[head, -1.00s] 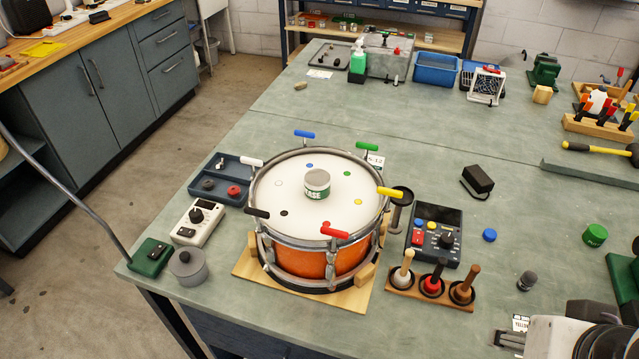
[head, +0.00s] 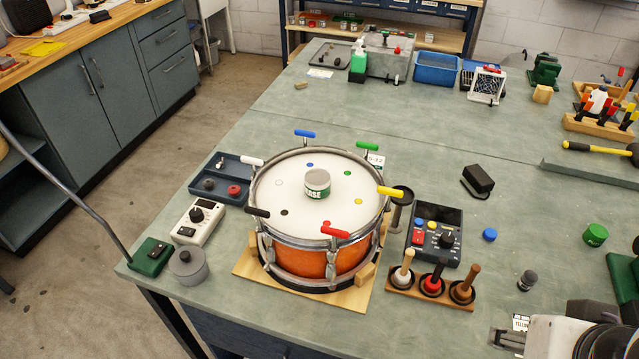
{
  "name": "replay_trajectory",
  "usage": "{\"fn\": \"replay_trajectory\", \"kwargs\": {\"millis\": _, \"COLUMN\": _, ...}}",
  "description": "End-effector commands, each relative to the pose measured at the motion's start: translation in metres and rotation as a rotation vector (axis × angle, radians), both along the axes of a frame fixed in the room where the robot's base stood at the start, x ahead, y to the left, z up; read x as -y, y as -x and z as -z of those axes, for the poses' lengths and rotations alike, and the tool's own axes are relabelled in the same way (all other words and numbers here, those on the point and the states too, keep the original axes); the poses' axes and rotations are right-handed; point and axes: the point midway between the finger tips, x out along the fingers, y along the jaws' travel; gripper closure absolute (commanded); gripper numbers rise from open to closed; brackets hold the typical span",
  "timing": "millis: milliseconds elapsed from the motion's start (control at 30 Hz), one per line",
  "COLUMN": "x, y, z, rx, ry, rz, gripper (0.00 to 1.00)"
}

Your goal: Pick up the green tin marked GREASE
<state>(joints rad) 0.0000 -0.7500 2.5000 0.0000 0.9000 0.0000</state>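The green tin (head: 317,184) with a grey lid stands upright on the white drum head (head: 300,228), near its middle. The letters "ASE" show on its label; the rest is turned out of sight. The drum has an orange shell and coloured handles around its rim. My gripper (head: 508,340) shows only in part at the bottom right edge, well to the right of the drum and apart from the tin. Its fingers are too cut off and small to tell whether they are open.
Coloured key handles, such as the red (head: 335,230) and yellow (head: 390,191) ones, stand up around the drum. A control box (head: 434,235) and a wooden rack with plungers (head: 430,296) are right of it. A grey pot (head: 188,267) is left.

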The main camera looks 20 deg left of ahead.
Motion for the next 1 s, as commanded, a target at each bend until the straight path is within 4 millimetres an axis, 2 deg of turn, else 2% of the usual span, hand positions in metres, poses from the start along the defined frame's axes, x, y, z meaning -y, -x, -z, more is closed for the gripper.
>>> {"fn": "replay_trajectory", "kwargs": {"millis": 100, "x": 0.0, "y": 0.0, "z": 0.0, "rx": 0.0, "ry": 0.0, "rz": 0.0, "gripper": 0.6}}
{"fn": "replay_trajectory", "kwargs": {"millis": 167, "x": 0.0, "y": 0.0, "z": 0.0, "rx": 0.0, "ry": 0.0, "rz": 0.0, "gripper": 0.44}}
{"fn": "replay_trajectory", "kwargs": {"millis": 633, "x": 0.001, "y": -0.005, "z": -0.001, "rx": 0.008, "ry": 0.007, "rz": -0.001, "gripper": 0.44}}
{"fn": "replay_trajectory", "kwargs": {"millis": 767, "x": 0.005, "y": -0.02, "z": -0.002, "rx": 0.033, "ry": 0.028, "rz": -0.004, "gripper": 0.44}}
{"fn": "replay_trajectory", "kwargs": {"millis": 867, "x": 0.008, "y": -0.038, "z": -0.005, "rx": 0.066, "ry": 0.053, "rz": -0.009, "gripper": 0.44}}
{"fn": "replay_trajectory", "kwargs": {"millis": 1000, "x": 0.01, "y": -0.074, "z": -0.01, "rx": 0.132, "ry": 0.094, "rz": -0.031, "gripper": 0.44}}
